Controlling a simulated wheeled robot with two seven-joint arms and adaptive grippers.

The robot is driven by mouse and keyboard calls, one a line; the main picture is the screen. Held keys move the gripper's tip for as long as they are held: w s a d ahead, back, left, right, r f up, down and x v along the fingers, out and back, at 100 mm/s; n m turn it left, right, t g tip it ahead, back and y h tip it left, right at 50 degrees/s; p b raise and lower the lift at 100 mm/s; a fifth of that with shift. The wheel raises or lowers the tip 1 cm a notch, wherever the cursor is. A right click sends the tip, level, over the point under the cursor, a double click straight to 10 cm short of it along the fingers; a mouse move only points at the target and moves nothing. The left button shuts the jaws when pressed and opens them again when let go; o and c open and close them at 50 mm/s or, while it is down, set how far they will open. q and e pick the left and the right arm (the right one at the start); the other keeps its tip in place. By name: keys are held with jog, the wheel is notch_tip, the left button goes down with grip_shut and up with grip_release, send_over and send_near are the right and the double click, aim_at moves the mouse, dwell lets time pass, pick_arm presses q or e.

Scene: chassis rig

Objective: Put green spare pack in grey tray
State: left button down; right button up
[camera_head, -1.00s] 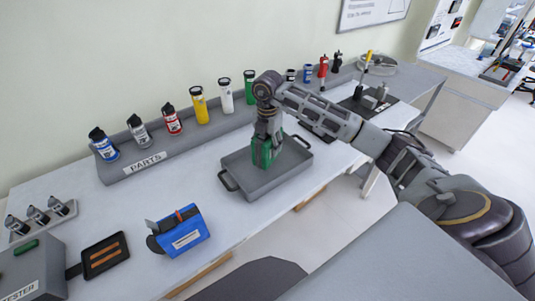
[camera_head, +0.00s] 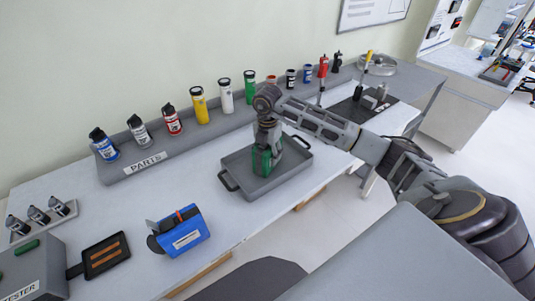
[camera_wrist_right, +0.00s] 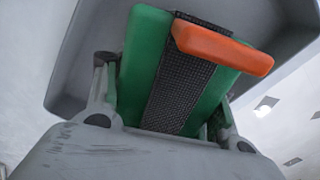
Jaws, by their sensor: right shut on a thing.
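The grey tray (camera_head: 290,184) lies on the white bench in the head view. The green spare pack (camera_head: 262,161) is inside the tray's outline, upright, with my right gripper (camera_head: 267,150) shut on it from above. In the right wrist view the green pack (camera_wrist_right: 146,55) shows a black mesh strip and an orange tab between the two fingers of the right gripper (camera_wrist_right: 165,105). The tray (camera_wrist_right: 85,50) shows behind it. I cannot tell whether the pack touches the tray floor. My left gripper is not in view.
A grey parts rack (camera_head: 185,150) with several bottles stands along the back of the bench. A blue pack (camera_head: 180,231) lies left of the tray, near the tester (camera_head: 35,270). Bench space between tray and rack is clear.

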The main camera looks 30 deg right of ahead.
jog(key=o, duration=1.6)
jog(key=shift+r, duration=0.6)
notch_tip(320, 180, up, 9)
jog(key=shift+r, duration=0.9)
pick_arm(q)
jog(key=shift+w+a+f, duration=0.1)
